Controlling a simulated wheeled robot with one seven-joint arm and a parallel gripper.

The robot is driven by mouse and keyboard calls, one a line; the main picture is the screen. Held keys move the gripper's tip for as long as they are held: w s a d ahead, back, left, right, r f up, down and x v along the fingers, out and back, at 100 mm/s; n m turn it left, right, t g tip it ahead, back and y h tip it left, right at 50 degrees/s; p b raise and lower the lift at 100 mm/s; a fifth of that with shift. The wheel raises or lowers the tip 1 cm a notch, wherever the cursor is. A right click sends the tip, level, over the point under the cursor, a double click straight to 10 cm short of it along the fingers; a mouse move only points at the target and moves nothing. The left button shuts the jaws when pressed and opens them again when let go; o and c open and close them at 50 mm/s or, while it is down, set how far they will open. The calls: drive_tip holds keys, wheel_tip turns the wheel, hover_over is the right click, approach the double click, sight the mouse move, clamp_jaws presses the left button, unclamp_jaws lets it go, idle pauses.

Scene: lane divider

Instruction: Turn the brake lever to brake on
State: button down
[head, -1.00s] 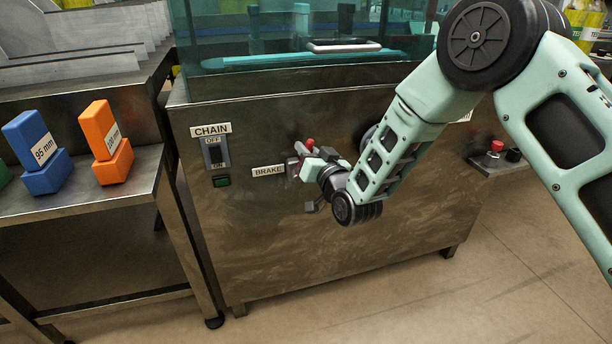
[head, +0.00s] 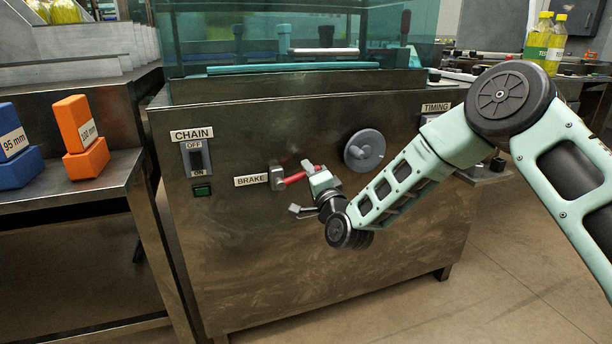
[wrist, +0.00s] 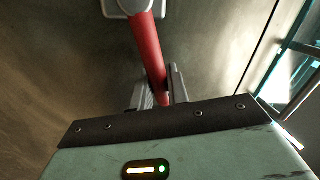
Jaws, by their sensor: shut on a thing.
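The brake lever (head: 296,178) has a red handle on a grey mount, just right of the BRAKE label (head: 252,181) on the front of the steel machine. The handle points to the right and slightly up in the head view. My gripper (head: 310,170) is at the handle's free end. In the wrist view the red handle (wrist: 147,50) runs down from its pale mount (wrist: 127,8) to between the fingers of my gripper (wrist: 154,95), which are shut on it. The handle's tip is hidden by the gripper body.
A CHAIN switch (head: 197,159) with a green button below is left of the lever. A round grey handwheel (head: 364,150) is to the right, close to my arm. A steel side table (head: 130,165) with blue and orange blocks stands at left.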

drive_tip(key=shift+d+f+m+h+b, duration=0.1)
drive_tip(key=shift+f+m+h+b, duration=0.15)
drive_tip(key=shift+f+m+b, duration=0.55)
drive_tip(key=shift+d+f+m+h+b, duration=0.1)
drive_tip(key=shift+f+m+h, duration=0.25)
drive_tip(key=shift+m, duration=0.85)
drive_tip(key=shift+f, duration=0.1)
drive_tip(key=c, duration=1.4)
unclamp_jaws()
drive_tip(key=p+v, duration=0.2)
drive_tip(key=v, duration=1.5)
drive_tip(key=shift+f, duration=0.35)
drive_tip(key=shift+s, duration=0.1)
